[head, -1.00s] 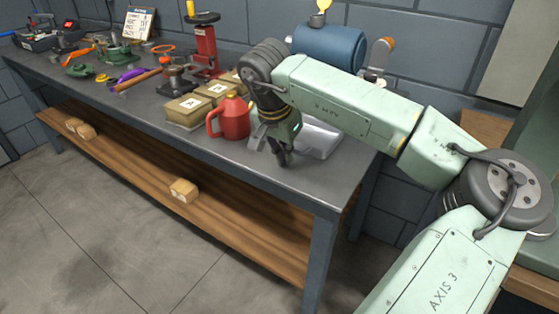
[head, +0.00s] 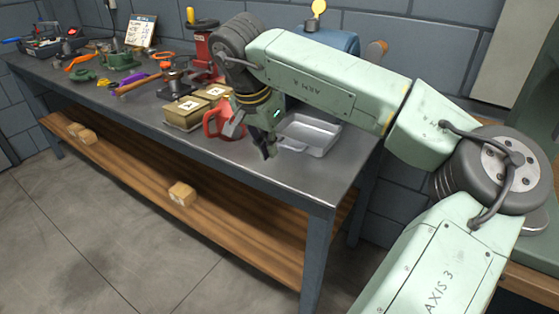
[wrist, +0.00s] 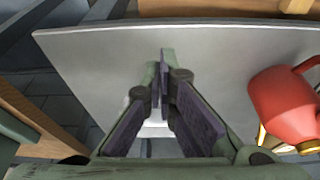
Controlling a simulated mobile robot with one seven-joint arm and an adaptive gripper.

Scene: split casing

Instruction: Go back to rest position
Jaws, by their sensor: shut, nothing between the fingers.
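My gripper (head: 268,152) hangs over the right part of the grey workbench (head: 320,178), in front of the metal tray and to the right of the red jug. In the wrist view my gripper (wrist: 165,75) has its dark finger pads close together, with nothing held between them. The bench top (wrist: 210,60) shows beyond the fingers. My gripper hides part of the red jug (head: 212,124) in the head view.
The red jug (wrist: 285,105) stands close beside my gripper. A grey metal tray (head: 322,130) lies behind it. Cream boxes (head: 183,114), a red jack (head: 203,45) and several tools crowd the bench leftward. The bench's front right corner is clear.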

